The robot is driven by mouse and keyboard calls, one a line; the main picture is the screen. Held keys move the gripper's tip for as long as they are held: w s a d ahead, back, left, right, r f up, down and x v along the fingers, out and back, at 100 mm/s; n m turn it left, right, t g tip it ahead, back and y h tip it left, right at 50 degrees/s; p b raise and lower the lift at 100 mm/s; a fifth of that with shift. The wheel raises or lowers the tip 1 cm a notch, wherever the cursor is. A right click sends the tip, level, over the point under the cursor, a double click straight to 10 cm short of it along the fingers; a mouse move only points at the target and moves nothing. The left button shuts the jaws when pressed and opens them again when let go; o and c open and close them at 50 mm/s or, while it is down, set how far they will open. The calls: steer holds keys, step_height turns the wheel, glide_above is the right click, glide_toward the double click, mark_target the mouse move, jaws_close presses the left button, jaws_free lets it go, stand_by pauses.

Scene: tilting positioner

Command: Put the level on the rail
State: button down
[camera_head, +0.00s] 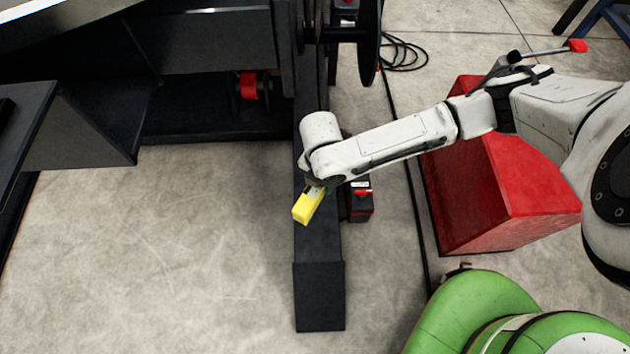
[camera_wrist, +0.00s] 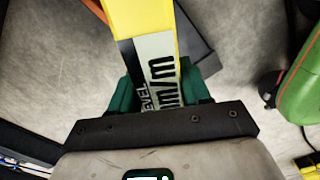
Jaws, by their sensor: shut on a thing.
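The level is a yellow bar (camera_head: 308,206), and it also shows in the wrist view (camera_wrist: 140,18) with a pale label reading "LEVEL" and "mm/m". My gripper (camera_head: 324,187) is shut on it; its green fingers (camera_wrist: 160,85) press on both sides of the level. In the head view the level is tilted and appears over a long dark beam (camera_head: 318,240), which may be the rail. I cannot tell the height between the level and the beam. The level's far end is cut off in the wrist view.
A small black box with a red part (camera_head: 360,205) stands right of the beam. A large red block (camera_head: 510,190) stands under my arm. A black cable (camera_head: 408,165) runs along the floor. A dark structure (camera_head: 210,50) fills the upper left. Bare floor (camera_head: 170,240) lies left of the beam.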

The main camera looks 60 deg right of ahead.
steer(key=s+d+f+n+b, duration=0.1)
steer(key=s+f+n+b, duration=0.4)
steer(key=f, duration=0.4)
steer(key=shift+n, duration=0.7)
steer(key=w+d+f+b, duration=0.2)
steer(key=w+f, duration=0.1)
steer(key=w, duration=0.1)
steer(key=w+d+f+b, duration=0.2)
steer(key=w+f+b, duration=0.1)
steer(key=w, duration=0.1)
steer(key=w+d+f+b, duration=0.2)
steer(key=w+f, duration=0.1)
steer(key=shift+w+d+b, duration=0.35)
steer(key=shift+w, duration=0.05)
steer(key=shift+w+d+f, duration=0.1)
steer(key=shift+w+f, duration=0.05)
steer(key=shift+w+d+f+b, duration=0.1)
steer(key=shift+w+f+b, duration=0.1)
steer(key=shift+f+b, duration=1.25)
steer(key=shift+f, duration=0.4)
steer(key=c, duration=0.5)
jaws_free()
